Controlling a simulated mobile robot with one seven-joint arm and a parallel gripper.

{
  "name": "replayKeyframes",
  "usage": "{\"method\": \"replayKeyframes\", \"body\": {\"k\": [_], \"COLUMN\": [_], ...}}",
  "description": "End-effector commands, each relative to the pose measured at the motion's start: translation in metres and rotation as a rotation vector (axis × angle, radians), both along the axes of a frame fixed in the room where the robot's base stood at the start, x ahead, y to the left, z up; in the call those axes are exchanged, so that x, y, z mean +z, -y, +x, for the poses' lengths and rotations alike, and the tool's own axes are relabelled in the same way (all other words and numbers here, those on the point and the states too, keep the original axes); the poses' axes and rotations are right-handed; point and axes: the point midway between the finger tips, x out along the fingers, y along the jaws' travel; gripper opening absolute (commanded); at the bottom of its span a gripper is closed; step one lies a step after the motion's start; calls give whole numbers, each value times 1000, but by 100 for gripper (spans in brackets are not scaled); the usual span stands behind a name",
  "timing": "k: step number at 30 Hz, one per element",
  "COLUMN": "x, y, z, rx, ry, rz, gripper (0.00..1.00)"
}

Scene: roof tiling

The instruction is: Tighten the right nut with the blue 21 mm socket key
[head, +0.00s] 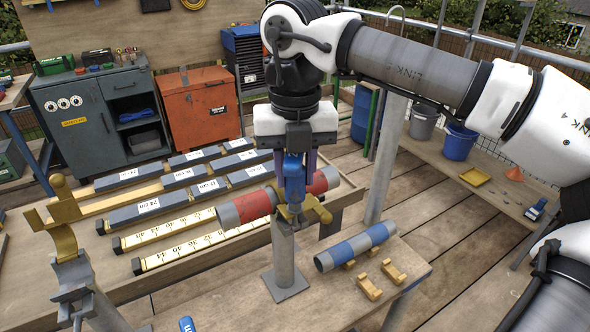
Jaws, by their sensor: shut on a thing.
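My gripper (295,160) points straight down and is shut on the blue socket key (294,182), which hangs upright between its fingers. The key's lower end is over the gold clamp (318,213) on top of a grey post. A grey pipe with red bands (252,206) lies through the clamp. The right nut is hidden or too small to make out, and I cannot tell whether the key sits on it.
A grey pipe with blue bands (357,246) and loose gold clamp parts (369,287) lie on the bench at right. A gold clamp stand (64,240) is at left. Labelled grey blocks (151,206) and yellow rulers (165,256) lie behind. A blue object (186,324) shows at the bottom edge.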

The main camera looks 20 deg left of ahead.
Motion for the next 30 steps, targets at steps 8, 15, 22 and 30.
{"method": "replayKeyframes", "body": {"k": [8,15,22,30], "x": [17,29,40,41], "y": [0,0,0,0], "z": [0,0,0,0], "rx": [-1,-1,-1,0], "ry": [1,1,1,1], "rz": [0,0,0,0], "gripper": [0,0,0,0]}}
